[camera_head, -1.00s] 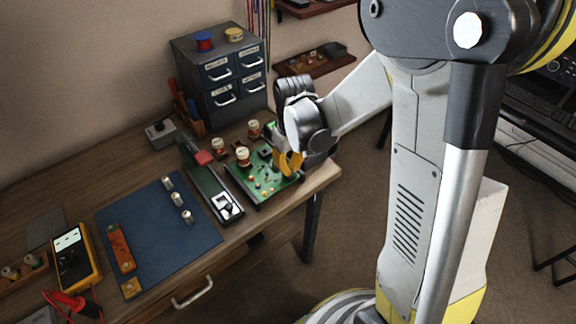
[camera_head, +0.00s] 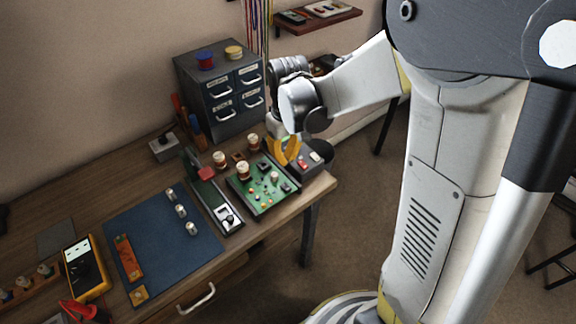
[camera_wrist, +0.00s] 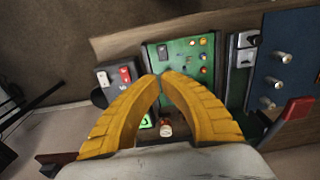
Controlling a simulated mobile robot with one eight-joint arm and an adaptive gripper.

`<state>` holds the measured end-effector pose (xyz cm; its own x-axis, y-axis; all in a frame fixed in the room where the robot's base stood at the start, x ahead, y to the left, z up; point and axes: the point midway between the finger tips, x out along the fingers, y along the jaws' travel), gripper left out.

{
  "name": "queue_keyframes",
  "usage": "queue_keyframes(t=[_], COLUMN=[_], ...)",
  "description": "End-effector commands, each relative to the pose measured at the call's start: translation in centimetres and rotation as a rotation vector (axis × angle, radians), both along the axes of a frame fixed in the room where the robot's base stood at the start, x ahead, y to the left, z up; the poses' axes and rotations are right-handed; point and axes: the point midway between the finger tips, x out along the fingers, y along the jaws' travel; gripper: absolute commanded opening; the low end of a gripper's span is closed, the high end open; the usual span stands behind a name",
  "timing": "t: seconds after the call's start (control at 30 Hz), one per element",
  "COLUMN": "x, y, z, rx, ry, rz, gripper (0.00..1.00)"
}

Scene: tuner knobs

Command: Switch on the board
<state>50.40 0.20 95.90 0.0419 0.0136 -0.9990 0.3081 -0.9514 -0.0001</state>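The green circuit board (camera_head: 247,191) lies in a dark frame near the bench's right end; it shows beyond my fingertips in the wrist view (camera_wrist: 181,62). Beside it, at the right corner, stands a grey switch box (camera_head: 303,170) with a red and a pale rocker. In the wrist view this box (camera_wrist: 114,92) lies left of my fingertips. My gripper (camera_head: 285,160) is above the far side of the board, left of the box. Its yellow fingers (camera_wrist: 161,78) come together at the tips with nothing visible between them. A lit green patch (camera_wrist: 147,121) shows between the fingers, partly hidden.
A drawer cabinet (camera_head: 222,117) stands behind the board. A long dark fixture with a red handle (camera_head: 206,174) lies left of it, then a blue mat (camera_head: 151,245) with small knobs. A multimeter (camera_head: 84,268) lies far left. The bench's front edge is close to the board.

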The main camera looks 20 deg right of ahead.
Motion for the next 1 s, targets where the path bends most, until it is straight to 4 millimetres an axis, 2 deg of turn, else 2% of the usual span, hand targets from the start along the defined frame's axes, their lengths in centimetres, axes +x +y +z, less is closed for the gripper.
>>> queue_keyframes(t=[0.03,0.1,0.3,0.87,1.0], x=[0.1,0.3,0.5,0.6,0.0], y=[0.0,0.1,0.2,0.2,0.2], z=[1.4,2.5,4.3,4.5,5.4], rx=[0.000,0.000,0.000,0.000,0.000], ry=[0.000,0.000,0.000,0.000,-0.021], rz=[0.000,0.000,0.000,0.000,-0.011], gripper=[0.00,0.00,0.00,0.00,0.00])
